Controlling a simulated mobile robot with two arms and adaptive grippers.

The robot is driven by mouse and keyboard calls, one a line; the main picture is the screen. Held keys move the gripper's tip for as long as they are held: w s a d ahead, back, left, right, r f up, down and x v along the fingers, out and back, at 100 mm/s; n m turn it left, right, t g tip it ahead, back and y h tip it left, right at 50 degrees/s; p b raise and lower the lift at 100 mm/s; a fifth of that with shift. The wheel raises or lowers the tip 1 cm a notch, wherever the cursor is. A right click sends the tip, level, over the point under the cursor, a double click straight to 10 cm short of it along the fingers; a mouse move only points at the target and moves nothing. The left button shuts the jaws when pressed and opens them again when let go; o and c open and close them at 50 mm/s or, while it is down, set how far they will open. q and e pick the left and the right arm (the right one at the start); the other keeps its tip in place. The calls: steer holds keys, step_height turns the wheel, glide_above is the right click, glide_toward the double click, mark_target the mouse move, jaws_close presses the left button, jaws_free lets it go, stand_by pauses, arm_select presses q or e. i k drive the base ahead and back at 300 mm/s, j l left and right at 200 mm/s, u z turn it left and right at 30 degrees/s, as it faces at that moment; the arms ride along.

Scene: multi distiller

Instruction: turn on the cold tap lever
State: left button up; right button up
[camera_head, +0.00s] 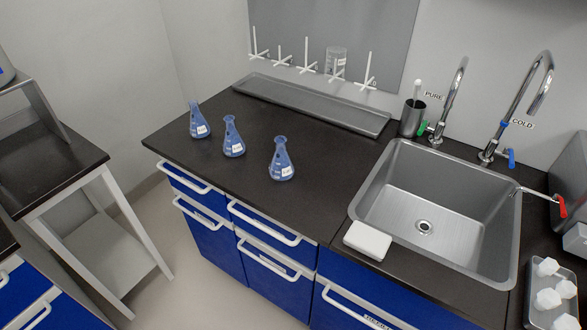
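The cold tap (519,104) is a tall chrome gooseneck behind the sink, beside a wall label reading COLD (522,124). Its blue lever (511,158) is at the tap's base on the right side, and a small blue band shows higher on the pipe. Whether water runs from the spout cannot be told; no stream is visible. Neither of my grippers shows in the head view.
The steel sink (377,178) has a second tap (451,97) with a green lever (423,128), labelled PURE. A red-handled lever (561,206) sits at the right rim. A white block (367,240) lies at the front left rim. Blue-filled flasks (281,160) stand on the dark counter.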

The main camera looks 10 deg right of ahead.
mark_target(508, 149)
steer(key=z, duration=1.75)
